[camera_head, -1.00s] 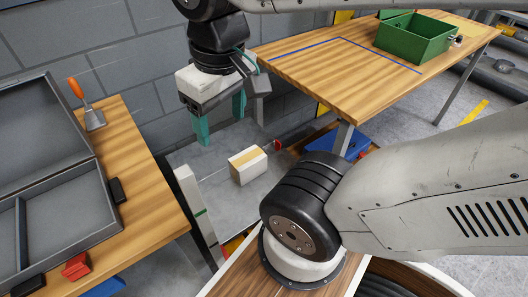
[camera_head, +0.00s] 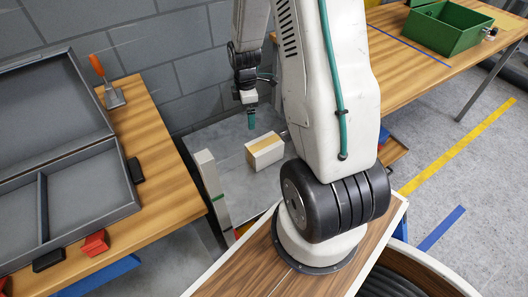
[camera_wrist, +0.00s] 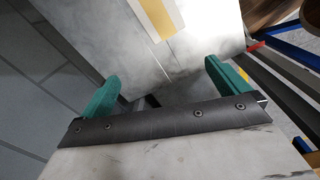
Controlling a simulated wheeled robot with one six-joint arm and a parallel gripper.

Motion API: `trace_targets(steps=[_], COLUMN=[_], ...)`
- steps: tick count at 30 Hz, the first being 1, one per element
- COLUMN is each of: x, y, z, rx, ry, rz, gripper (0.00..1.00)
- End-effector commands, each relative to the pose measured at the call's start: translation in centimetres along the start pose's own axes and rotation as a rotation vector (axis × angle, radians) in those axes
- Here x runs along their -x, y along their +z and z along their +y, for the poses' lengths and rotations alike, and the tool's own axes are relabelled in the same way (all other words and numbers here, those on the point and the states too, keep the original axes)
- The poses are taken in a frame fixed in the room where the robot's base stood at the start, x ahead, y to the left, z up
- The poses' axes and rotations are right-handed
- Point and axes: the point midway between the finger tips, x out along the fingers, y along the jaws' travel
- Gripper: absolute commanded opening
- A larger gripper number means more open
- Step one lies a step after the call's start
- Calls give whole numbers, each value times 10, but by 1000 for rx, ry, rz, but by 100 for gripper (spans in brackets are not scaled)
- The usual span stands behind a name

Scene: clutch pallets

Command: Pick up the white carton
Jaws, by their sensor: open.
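The white carton (camera_head: 266,154) has a tan strip along its top and sits on a grey, smooth surface (camera_head: 222,138) between the benches in the head view. In the wrist view, part of the carton (camera_wrist: 160,12) shows at the top edge, cut off by the frame. My gripper (camera_head: 251,122) is seen nearly edge-on, above and just behind the carton in the picture. In the wrist view, its two teal fingers (camera_wrist: 161,72) are spread wide with nothing between them, and the carton lies beyond their tips.
A wooden bench with an open grey case (camera_head: 70,195) and an orange-handled trowel (camera_head: 108,86) stands left. A white post (camera_head: 210,185) rises left of the carton. A green bin (camera_head: 447,28) sits on the right bench (camera_head: 395,60). A grey block wall (camera_head: 180,60) stands behind.

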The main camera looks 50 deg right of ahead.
Motion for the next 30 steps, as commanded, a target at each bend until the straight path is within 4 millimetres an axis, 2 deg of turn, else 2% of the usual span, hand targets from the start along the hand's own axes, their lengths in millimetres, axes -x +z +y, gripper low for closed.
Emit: trace_targets(steps=[1, 3, 6, 9, 15, 23, 30], x=[-30, -64, -105, -134, -163, -191, -226], y=[12, 26, 43, 54, 64, 63, 60], z=[2, 6, 5, 3, 0, -1, -2], rx=[42, 113, 201, 265, 324, 327, 327], ry=[-16, -21, -28, -30, -31, -31, -32], rz=[-2, -1, 0, 1, 2, 2, 3], gripper=[100, 100, 100, 100, 100, 100, 100])
